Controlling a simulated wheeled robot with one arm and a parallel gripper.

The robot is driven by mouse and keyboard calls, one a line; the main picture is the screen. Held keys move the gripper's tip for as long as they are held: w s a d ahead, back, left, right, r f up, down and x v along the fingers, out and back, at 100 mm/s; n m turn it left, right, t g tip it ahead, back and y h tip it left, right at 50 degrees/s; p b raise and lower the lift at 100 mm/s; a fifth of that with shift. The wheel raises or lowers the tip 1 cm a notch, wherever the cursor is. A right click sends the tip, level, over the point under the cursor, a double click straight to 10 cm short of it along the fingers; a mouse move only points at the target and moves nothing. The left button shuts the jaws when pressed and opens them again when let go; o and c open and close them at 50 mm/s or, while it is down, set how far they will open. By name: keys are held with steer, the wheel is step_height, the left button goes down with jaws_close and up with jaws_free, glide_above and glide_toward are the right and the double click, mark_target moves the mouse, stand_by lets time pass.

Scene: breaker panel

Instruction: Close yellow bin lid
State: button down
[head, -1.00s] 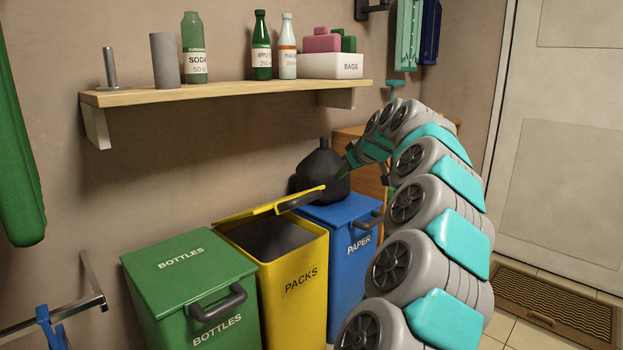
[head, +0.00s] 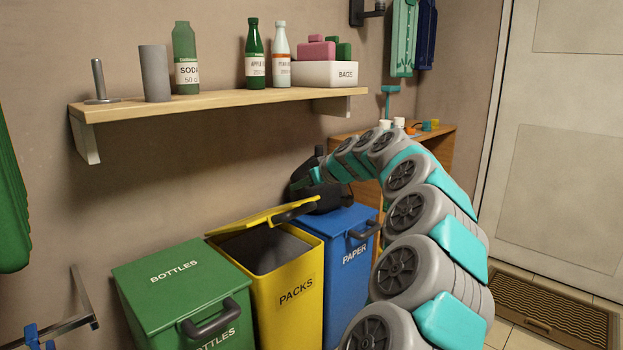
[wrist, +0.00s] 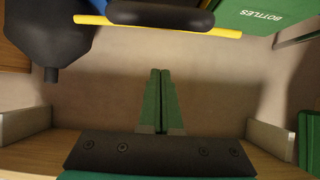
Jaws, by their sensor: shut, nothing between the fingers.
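The yellow bin (head: 290,298), marked PACKS, stands between a green bin and a blue bin. Its yellow lid (head: 250,219) is partly raised and tilted, leaving the dark inside showing at the front. The lid's dark handle (head: 292,211) is on its raised edge. In the wrist view the lid's yellow edge (wrist: 215,31) and dark handle (wrist: 160,14) cross the top. My gripper (wrist: 160,72) has its green fingers together and empty, pointing towards the lid but apart from it in the picture. In the head view my arm reaches behind the bins; the fingertips are hard to make out.
The green BOTTLES bin (head: 175,285) is left and the blue PAPER bin (head: 345,245) right. A wooden shelf (head: 220,104) with bottles hangs above.

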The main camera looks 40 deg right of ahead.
steer(key=shift+s+f, duration=0.25)
steer(key=shift+f, duration=0.75)
steer(key=shift+s+f, duration=0.2)
steer(key=shift+f, duration=0.8)
